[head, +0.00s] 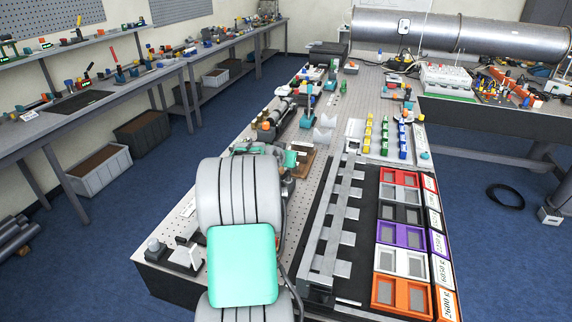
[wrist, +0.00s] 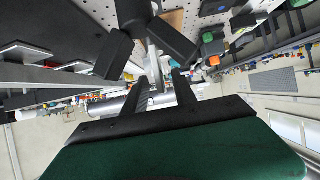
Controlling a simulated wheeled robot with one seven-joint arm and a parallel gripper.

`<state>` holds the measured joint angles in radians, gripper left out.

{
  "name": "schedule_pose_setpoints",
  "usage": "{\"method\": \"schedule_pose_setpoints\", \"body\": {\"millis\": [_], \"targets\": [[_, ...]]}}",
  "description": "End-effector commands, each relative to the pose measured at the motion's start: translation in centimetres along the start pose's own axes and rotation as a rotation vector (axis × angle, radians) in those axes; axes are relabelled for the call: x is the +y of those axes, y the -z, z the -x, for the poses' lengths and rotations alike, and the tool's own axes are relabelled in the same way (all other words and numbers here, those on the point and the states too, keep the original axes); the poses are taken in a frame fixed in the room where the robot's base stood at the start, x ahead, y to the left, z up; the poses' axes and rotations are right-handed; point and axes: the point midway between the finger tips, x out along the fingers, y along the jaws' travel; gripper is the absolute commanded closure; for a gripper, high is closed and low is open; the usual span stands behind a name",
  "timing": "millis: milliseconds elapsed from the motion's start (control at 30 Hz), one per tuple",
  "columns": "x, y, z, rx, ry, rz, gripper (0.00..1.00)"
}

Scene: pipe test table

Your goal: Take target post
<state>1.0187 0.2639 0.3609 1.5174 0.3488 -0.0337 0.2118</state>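In the wrist view my gripper (wrist: 162,76) shows two dark fingers standing apart, with a gap between them. A slim pale grey post (wrist: 155,66) shows in line with that gap, beneath a black forked part (wrist: 172,40). I cannot tell whether the post is between the fingers or beyond them, and no contact is visible. Nothing marks which post is the target. In the head view my own arm hides the gripper.
A rack of coloured trays (head: 401,237) and a slotted metal rail (head: 335,225) fill the right side of the table. Several coloured blocks (head: 384,140) stand behind them. Small fixtures crowd the left edge near my arm. A large metal pipe (head: 460,35) lies at the back.

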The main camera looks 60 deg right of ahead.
Motion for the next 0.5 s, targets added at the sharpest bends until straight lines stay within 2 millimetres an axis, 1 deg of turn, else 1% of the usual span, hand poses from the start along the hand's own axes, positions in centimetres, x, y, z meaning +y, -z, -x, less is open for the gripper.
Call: {"method": "schedule_pose_setpoints", "body": {"millis": [33,100,333,500], "targets": [[-0.07,0.13,-0.67,-0.001,0.000,0.001,0.67],[-0.14,0.08,-1.29,0.000,0.002,0.001,0.67],[-0.33,-0.07,-1.45,0.001,0.004,0.002,0.67],[-0.33,-0.08,-1.44,0.000,0.004,0.002,0.81]]}}
